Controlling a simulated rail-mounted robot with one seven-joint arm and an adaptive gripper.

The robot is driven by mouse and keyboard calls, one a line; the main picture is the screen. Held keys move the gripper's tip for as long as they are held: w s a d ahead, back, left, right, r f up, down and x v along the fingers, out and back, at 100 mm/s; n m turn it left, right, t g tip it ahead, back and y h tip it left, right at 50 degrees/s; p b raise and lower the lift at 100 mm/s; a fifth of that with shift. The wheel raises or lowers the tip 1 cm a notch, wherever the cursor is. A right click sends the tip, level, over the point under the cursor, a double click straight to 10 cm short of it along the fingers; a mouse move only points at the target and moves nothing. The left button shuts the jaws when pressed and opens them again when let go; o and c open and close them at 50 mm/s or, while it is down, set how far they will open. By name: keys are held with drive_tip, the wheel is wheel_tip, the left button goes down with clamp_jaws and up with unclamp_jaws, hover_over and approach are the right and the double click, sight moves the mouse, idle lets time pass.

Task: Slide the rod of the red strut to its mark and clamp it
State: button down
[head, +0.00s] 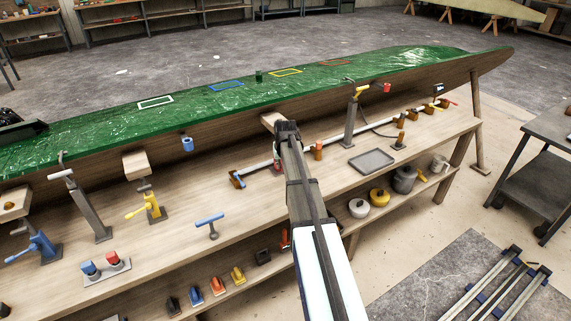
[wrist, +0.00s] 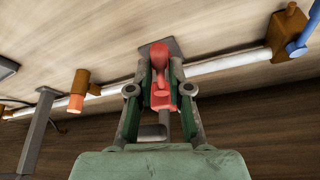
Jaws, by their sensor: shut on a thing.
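My gripper (wrist: 161,98) is shut on a red part of the red strut (wrist: 162,78) in the wrist view; its green-padded fingers lie on both sides of it. A grey base plate (wrist: 160,47) shows behind the red part. In the head view my arm covers most of the strut; only a little red (head: 277,162) shows beside my gripper (head: 278,150). A pale wooden pad (head: 271,121) shows above, close under the green hull mould (head: 300,80). The rod's mark and the state of the clamp cannot be made out.
A white pipe (wrist: 220,65) runs along the bench behind the strut, held by brown brackets (wrist: 82,84). To the left stand a yellow strut (head: 152,208) and a blue T-handle (head: 209,222). A grey tray (head: 371,161) lies to the right.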

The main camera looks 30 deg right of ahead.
drive_tip(key=c, duration=1.1)
unclamp_jaws()
drive_tip(key=v, duration=1.2)
drive_tip(key=shift+w, duration=0.1)
